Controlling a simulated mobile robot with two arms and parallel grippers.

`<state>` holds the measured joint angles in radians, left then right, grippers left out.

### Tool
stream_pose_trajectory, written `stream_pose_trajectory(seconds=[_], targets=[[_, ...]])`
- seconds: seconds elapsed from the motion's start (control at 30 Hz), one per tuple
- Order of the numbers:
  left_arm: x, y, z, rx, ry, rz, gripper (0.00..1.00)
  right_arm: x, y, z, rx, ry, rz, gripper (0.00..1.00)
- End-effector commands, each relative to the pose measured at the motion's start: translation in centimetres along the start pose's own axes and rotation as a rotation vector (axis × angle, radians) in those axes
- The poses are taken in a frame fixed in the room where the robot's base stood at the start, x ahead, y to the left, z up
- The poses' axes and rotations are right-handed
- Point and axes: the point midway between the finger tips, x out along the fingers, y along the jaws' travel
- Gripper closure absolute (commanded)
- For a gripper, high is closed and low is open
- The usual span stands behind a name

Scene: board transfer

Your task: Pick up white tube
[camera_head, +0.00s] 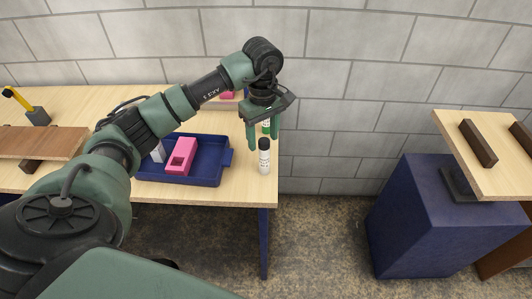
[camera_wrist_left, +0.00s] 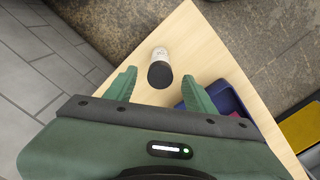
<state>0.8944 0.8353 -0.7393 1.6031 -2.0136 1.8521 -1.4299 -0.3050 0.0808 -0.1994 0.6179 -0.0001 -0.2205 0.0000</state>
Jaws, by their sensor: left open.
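My left gripper (camera_head: 263,141) is open and points down, just above and behind the tube in the head view. In the left wrist view the tube (camera_wrist_left: 160,58) lies ahead, between the lines of my open left fingers (camera_wrist_left: 158,78), with its dark cap towards me. The fingers do not appear to touch it. My right gripper is not in view.
A blue tray (camera_head: 209,182) holding a pink block (camera_head: 180,156) stands left of the tube. The table's right edge is close to the tube. A brown board (camera_head: 40,141) lies at the left. A blue pedestal (camera_head: 410,215) and wooden top stand across a gap at right.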

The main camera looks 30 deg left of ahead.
Motion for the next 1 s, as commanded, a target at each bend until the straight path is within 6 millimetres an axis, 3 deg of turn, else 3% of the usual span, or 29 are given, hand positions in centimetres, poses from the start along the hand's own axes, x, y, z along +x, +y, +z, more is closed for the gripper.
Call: stream_pose_trajectory(seconds=[0.2, 0.33, 0.63, 0.83, 1.0], targets=[[2.7, 0.0, 0.6, 0.001, -0.005, -0.005, 0.45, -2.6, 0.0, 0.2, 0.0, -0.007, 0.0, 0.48], [4.5, 0.0, 0.4, -0.001, -0.002, -0.002, 0.45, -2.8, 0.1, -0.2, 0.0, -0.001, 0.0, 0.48], [5.1, 0.1, 0.4, 0.001, 0.0, 0.001, 0.45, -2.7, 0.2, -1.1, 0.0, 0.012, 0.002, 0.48], [5.1, 0.1, 0.4, 0.001, 0.0, 0.001, 1.0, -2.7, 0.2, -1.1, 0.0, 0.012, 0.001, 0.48], [5.1, 0.1, 0.4, 0.0, 0.0, 0.001, 1.0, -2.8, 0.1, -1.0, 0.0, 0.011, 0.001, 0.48]])
